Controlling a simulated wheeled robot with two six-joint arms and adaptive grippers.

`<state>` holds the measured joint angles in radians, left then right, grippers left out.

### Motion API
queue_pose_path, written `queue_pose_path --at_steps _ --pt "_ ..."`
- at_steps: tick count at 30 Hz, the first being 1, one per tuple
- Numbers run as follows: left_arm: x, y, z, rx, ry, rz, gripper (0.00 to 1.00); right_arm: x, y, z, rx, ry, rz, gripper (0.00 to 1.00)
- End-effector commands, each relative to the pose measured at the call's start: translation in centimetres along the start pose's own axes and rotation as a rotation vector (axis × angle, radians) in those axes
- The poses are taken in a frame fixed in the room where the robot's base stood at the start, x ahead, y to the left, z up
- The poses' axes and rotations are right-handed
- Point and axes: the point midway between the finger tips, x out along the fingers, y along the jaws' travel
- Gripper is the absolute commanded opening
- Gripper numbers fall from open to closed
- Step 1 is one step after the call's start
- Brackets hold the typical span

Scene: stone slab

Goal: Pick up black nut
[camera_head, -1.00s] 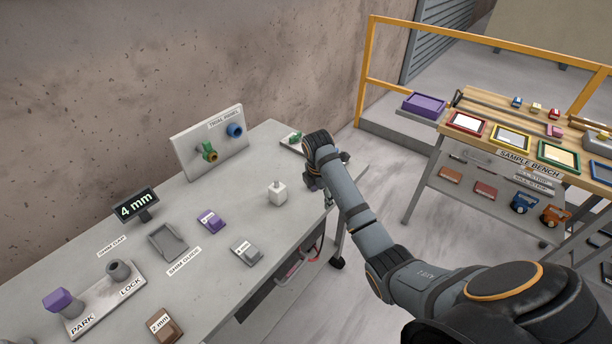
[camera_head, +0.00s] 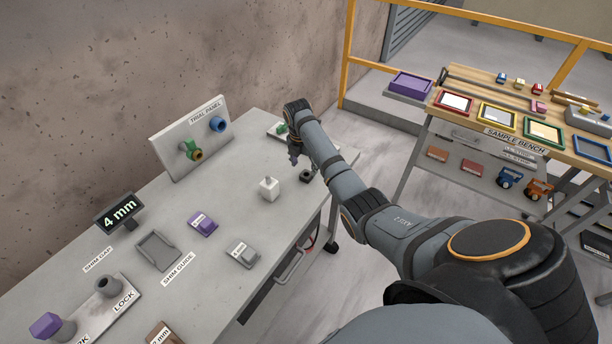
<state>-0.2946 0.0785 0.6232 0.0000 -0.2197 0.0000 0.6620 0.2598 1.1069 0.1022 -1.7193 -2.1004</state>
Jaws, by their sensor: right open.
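The black nut (camera_head: 306,176) lies on the grey table near its right edge, small and dark, partly beside my right forearm. My right gripper (camera_head: 294,158) is open, pointing down above the table, just behind and left of the nut and apart from it. Its fingers are small and partly hidden by the arm, and nothing shows between them. My left gripper is not in view.
A white block with a peg (camera_head: 268,189) stands left of the nut. The trial panel (camera_head: 189,136) with green and blue fittings stands behind. A tray with a green piece (camera_head: 281,129) lies behind the gripper. Purple (camera_head: 203,225) and grey (camera_head: 243,254) shims lie in front.

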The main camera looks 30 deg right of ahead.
Motion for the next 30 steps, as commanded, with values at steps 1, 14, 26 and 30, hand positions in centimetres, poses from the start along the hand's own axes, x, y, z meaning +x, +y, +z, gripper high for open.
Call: queue_pose_path --at_steps 1,14,26,30 --pt "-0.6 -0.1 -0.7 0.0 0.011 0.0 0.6 0.6 -0.2 0.1 0.0 0.003 -0.006 0.64" --pt "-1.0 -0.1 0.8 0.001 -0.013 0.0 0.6 4.4 -0.1 0.3 -0.001 0.0 -0.001 0.64" --pt "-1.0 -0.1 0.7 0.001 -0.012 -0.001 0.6 4.4 -0.1 0.3 0.0 0.0 -0.001 0.15" --pt "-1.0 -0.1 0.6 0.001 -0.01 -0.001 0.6 4.4 -0.1 0.3 0.0 0.0 -0.001 0.05"
